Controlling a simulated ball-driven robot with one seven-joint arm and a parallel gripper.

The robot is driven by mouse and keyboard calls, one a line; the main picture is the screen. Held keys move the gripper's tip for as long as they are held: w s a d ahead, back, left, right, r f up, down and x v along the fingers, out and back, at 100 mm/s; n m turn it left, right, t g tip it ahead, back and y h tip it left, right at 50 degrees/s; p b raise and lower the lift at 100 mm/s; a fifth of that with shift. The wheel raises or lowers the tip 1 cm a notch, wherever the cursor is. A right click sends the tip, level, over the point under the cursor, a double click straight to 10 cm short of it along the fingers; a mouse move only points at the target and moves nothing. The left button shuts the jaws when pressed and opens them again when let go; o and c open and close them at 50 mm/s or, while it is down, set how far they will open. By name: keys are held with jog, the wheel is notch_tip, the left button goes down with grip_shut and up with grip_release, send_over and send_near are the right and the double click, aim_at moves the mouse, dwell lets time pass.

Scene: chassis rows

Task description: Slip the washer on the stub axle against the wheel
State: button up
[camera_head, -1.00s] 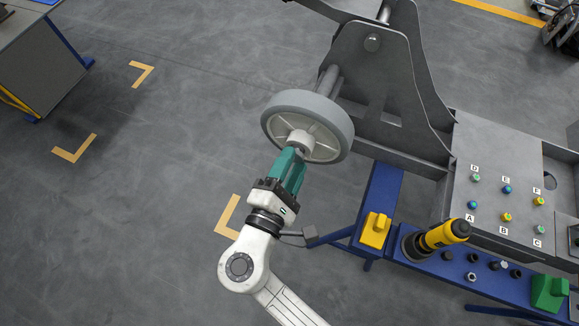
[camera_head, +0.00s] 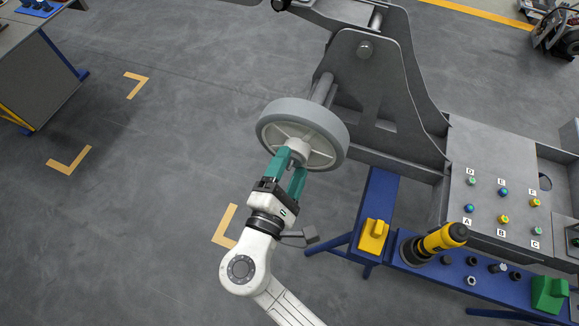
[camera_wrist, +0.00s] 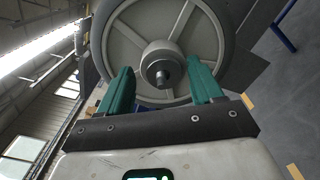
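The grey wheel (camera_head: 273,117) stands mounted on the side of the chassis, and its spoked face also fills the top of the wrist view (camera_wrist: 133,17). The stub axle (camera_wrist: 163,77) sticks out of the pale hub toward my gripper. A dark grey ring (camera_wrist: 153,60) lies around the axle at the hub face. It looks like the washer, but I cannot tell its exact seating. My gripper (camera_head: 291,165) has its teal fingers spread apart, one on each side of the hub and axle, with nothing held between them.
The grey chassis frame (camera_head: 372,95) rises behind and right of the wheel. A blue bench (camera_head: 378,205) at the lower right carries a yellow block (camera_head: 373,236), a yellow-black power tool (camera_head: 440,239), small dark parts and a green block (camera_head: 549,294).

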jog(key=shift+o, duration=0.5)
jog(key=shift+s, duration=0.1)
jog(key=b+v, duration=0.1)
jog(key=v, duration=0.9)
jog(key=shift+s, duration=0.3)
jog(key=shift+a, duration=0.15)
